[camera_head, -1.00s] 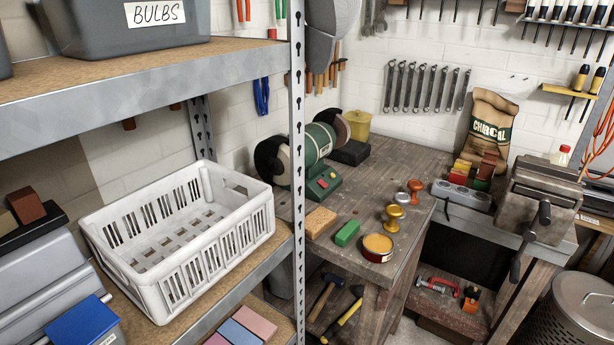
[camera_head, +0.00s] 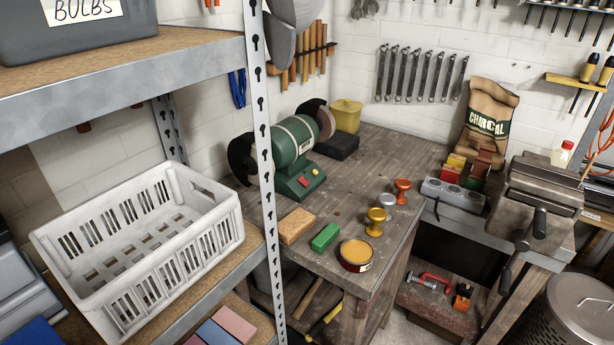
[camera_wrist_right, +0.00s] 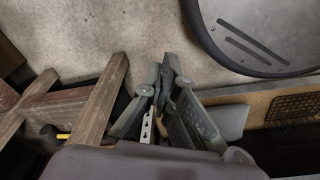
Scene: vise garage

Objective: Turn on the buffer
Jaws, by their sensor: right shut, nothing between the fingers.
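The buffer (camera_head: 292,143) is a green bench machine with a dark wheel at each end. It stands at the back left of the wooden workbench, partly behind the shelf's upright post. Its base carries a red switch (camera_head: 303,181) and a small green button (camera_head: 316,172) on the front. The switch's on or off position cannot be told. My right gripper (camera_wrist_right: 168,80) shows only in the right wrist view, shut and empty, above the floor and apart from the buffer. My left gripper is in neither view.
A white crate (camera_head: 140,250) sits on the shelf. A sponge-like tan block (camera_head: 296,226), green block (camera_head: 325,237), tin (camera_head: 356,255) and knobs stand on the workbench (camera_head: 345,190). A vise (camera_head: 540,200) is at the right.

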